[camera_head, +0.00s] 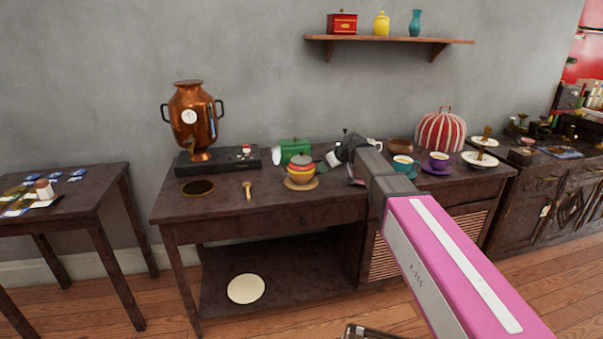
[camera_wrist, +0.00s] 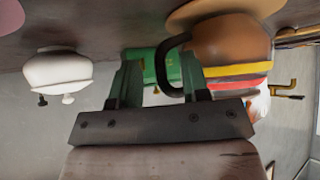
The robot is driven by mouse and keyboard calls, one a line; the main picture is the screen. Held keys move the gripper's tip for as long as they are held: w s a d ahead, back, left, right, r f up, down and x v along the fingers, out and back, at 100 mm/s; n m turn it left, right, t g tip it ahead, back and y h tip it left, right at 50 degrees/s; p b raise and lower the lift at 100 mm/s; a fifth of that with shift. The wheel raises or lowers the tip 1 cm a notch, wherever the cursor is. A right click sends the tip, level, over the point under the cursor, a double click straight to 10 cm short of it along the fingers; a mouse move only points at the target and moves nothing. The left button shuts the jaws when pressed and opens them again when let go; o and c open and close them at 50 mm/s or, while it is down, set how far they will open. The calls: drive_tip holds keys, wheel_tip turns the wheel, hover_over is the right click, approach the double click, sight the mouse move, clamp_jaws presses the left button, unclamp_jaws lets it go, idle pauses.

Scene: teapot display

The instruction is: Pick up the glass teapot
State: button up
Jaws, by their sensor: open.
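I cannot make out a clearly glass teapot in either view; it may be hidden behind my arm. My gripper (camera_head: 345,160) is over the middle of the dark table. In the wrist view my gripper (camera_wrist: 158,78) has its two fingers apart, with a green object (camera_wrist: 150,68) seen beyond them. A striped, round-bodied pot (camera_head: 301,176) stands on a round mat left of my gripper; it shows at the right of the wrist view (camera_wrist: 235,68). A black curved handle (camera_wrist: 164,65) shows across the right finger; whether it touches is unclear.
A copper urn (camera_head: 190,115) stands at the table's back left, near a green container (camera_head: 293,150). Cups (camera_head: 402,164) and a striped cosy (camera_head: 441,133) are to the right. A white vessel (camera_wrist: 58,70) is left in the wrist view.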

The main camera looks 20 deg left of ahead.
drive_tip(key=shift+a+f, duration=0.15)
clamp_jaws()
idle(1.4)
